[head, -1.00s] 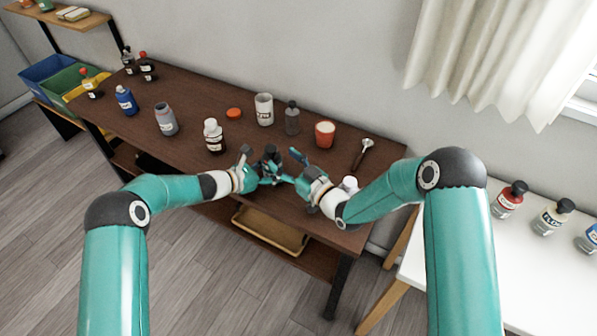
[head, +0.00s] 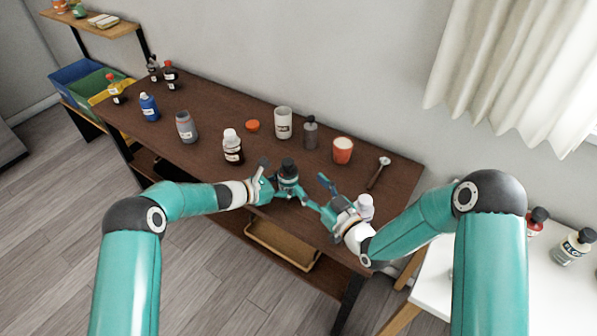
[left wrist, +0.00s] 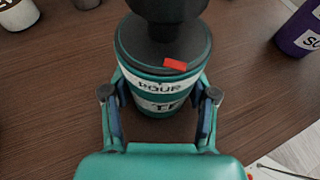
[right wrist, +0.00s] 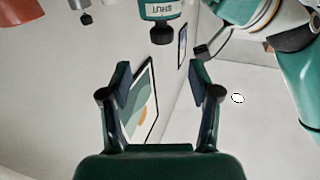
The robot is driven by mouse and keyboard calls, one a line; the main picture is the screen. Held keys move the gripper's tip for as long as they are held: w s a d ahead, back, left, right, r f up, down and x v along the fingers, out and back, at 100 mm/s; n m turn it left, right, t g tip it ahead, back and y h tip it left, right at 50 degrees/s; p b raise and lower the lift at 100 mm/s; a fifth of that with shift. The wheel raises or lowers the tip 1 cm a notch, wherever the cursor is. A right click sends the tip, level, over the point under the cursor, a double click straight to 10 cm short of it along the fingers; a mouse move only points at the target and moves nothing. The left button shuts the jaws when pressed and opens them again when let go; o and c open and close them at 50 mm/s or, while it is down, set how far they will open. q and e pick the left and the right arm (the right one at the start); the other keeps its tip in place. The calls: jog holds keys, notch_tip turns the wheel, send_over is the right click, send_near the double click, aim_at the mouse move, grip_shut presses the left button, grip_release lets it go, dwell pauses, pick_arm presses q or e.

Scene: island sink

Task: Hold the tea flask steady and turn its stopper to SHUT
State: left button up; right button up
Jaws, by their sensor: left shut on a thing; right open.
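The tea flask (head: 288,182) stands upright near the front edge of the brown table, with a dark stopper (head: 288,165) on top. My left gripper (head: 283,184) is shut around its body. In the left wrist view the teal flask (left wrist: 160,104) sits between both fingers, and the red mark (left wrist: 175,64) on the stopper is above the word POUR. My right gripper (head: 316,192) is open and empty, just right of the flask and apart from it. In the right wrist view the flask (right wrist: 160,9) appears inverted beyond the open fingers, with a SHUT label.
A white-lidded container (head: 365,204) stands close by my right gripper. A dark bottle with a white cap (head: 232,148), a white canister (head: 283,123), an orange cup (head: 343,150) and a spoon (head: 378,172) stand or lie farther back. The table between is clear.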

aim_at(288, 168)
jog(key=s+a+m+t+h, duration=0.3)
jog(key=a+m+h, duration=0.3)
jog(key=h, duration=0.4)
jog(key=w, duration=1.2)
